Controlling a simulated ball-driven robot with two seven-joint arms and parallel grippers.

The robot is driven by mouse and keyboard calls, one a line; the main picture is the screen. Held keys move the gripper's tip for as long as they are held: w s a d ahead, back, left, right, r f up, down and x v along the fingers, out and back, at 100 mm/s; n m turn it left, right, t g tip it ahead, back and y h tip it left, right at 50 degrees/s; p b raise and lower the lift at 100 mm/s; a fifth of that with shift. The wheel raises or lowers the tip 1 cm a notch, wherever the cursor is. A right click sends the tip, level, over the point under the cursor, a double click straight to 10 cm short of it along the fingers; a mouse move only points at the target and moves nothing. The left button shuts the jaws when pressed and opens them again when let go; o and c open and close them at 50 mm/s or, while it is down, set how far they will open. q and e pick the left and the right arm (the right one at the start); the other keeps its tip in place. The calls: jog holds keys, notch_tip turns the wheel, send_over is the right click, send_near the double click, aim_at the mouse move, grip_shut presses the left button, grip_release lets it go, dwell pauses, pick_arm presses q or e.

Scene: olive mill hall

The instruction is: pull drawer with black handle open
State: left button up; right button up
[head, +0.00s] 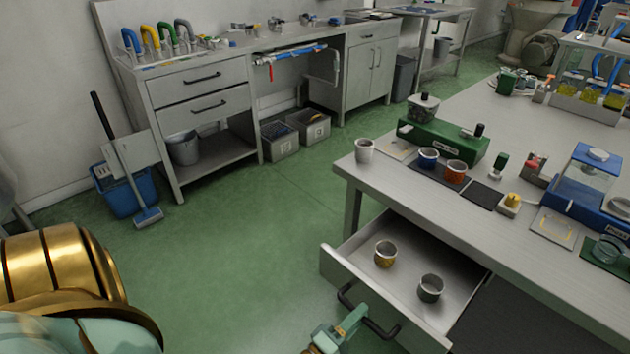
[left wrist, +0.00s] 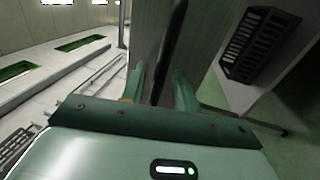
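The drawer (head: 340,257) under the right-hand table stands pulled out, with its inside showing. Its black handle (head: 382,331) runs along the front panel; the handle also shows as a dark bar in the left wrist view (left wrist: 174,40). My left gripper (head: 346,322) is at the handle, in front of the drawer. In the left wrist view its two pale green fingers (left wrist: 160,85) stand either side of the bar, with gaps visible beside it, so it looks open around the handle. The lower bar is hidden by the gripper body. My right gripper is not in view.
Two cups, one with a brownish base (head: 385,254) and one grey (head: 430,288), stand in the drawer. The tabletop (head: 420,195) holds cups, a green device (head: 445,141) and a blue scale (head: 590,190). Green floor (head: 240,240) left of the drawer is clear.

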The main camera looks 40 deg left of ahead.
pick_arm(q)
jog(key=s+f+p, duration=0.1)
jog(key=s+f, duration=0.1)
jog(key=s, duration=1.3)
jog(key=shift+a+f, duration=0.25)
jog(key=shift+f, duration=0.15)
